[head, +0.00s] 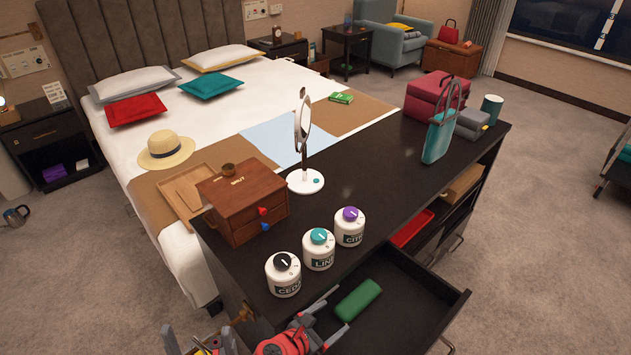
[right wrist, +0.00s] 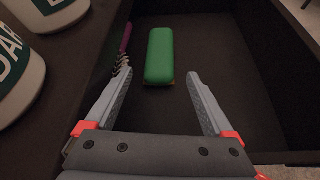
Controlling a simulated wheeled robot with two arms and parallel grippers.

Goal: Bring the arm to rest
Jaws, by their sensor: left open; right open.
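My right gripper (head: 327,320) is open at the near left end of the open drawer (head: 425,313) of the black minibar. In the right wrist view its two fingers (right wrist: 160,75) are spread with nothing between them. A green oblong case (right wrist: 160,56) lies in the drawer just beyond the fingertips; it also shows in the head view (head: 358,299). My left gripper (head: 203,338) is at the bottom edge of the head view, left of the minibar. It is open, and its lower part is cut off by the frame.
Three white canisters (head: 318,249) stand on the minibar top (head: 375,200) near the drawer. A wooden box (head: 246,207) and a round mirror (head: 303,150) are behind them. A purple-handled spiral tool (right wrist: 125,45) lies by the left finger. Carpet (head: 550,270) is clear at right.

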